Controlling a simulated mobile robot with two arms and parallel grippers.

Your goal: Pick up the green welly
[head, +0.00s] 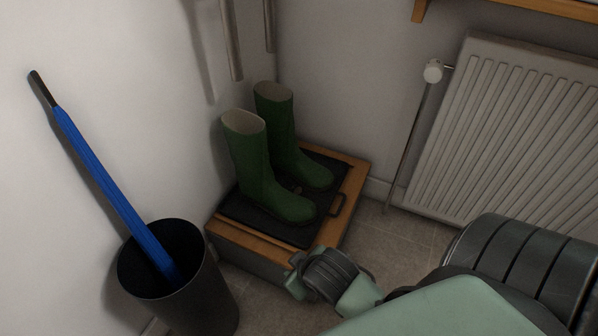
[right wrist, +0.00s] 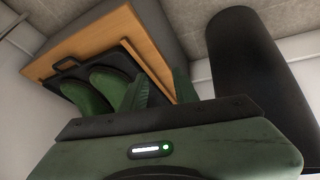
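Two green wellies stand upright side by side on a black tray (head: 240,210). The nearer welly (head: 252,165) is at the left front, its toe pointing right and toward me. The farther welly (head: 283,135) is behind it. Both toes show in the right wrist view, one welly (right wrist: 75,92) left of the other (right wrist: 106,84). My right gripper (right wrist: 160,84) looks open and empty, its two green fingers apart. In the head view it (head: 294,273) is low, in front of the bench, apart from the wellies. My left gripper is out of view.
The tray, with a raised handle (head: 338,205), lies on a low wooden bench (head: 265,246) in the corner. A black bin (head: 205,300) holding a blue umbrella (head: 105,185) stands at left front. A white radiator (head: 510,125) is on the right wall. Two poles (head: 231,40) hang above the wellies.

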